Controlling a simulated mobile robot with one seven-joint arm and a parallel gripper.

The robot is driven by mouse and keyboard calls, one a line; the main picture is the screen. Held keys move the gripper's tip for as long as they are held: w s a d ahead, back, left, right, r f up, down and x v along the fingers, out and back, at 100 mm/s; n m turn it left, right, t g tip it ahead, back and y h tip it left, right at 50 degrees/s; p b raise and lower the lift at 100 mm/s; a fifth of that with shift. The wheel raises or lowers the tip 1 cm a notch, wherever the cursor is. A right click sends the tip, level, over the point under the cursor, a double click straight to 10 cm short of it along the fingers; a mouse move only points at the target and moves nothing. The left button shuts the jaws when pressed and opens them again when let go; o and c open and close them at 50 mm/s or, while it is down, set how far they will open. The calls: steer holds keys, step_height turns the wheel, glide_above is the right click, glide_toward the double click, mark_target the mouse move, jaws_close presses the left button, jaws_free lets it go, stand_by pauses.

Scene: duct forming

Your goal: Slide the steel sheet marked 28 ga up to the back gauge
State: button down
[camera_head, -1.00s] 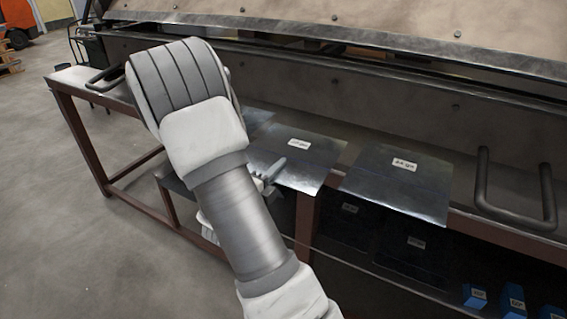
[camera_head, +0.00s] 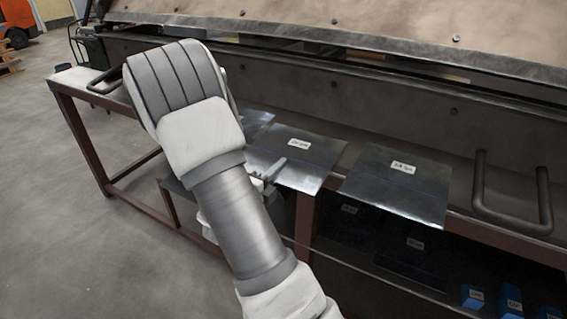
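Three steel sheets lie along the front ledge of the machine. The middle sheet (camera_head: 312,158) and the right sheet (camera_head: 385,190) each carry a small white label, too blurred to read surely, so I cannot tell which is marked 28 ga. The left sheet (camera_head: 256,121) is mostly hidden behind my arm. My gripper (camera_head: 268,176) is at the front left edge of the middle sheet, partly hidden by my forearm. Its fingers show small and grey; I cannot tell whether they touch the sheet or how far apart they are. The back gauge is not clearly distinguishable.
A dark bar handle (camera_head: 513,205) stands at the right of the ledge, another (camera_head: 105,80) at the left. The machine's long beam (camera_head: 350,42) overhangs the sheets. Below, a shelf holds dark labelled sheets (camera_head: 412,255) and blue blocks (camera_head: 512,301). Open floor is at left.

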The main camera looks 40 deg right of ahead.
steer(key=shift+r, duration=0.2)
steer(key=p+v, duration=0.5)
steer(key=v, duration=1.5)
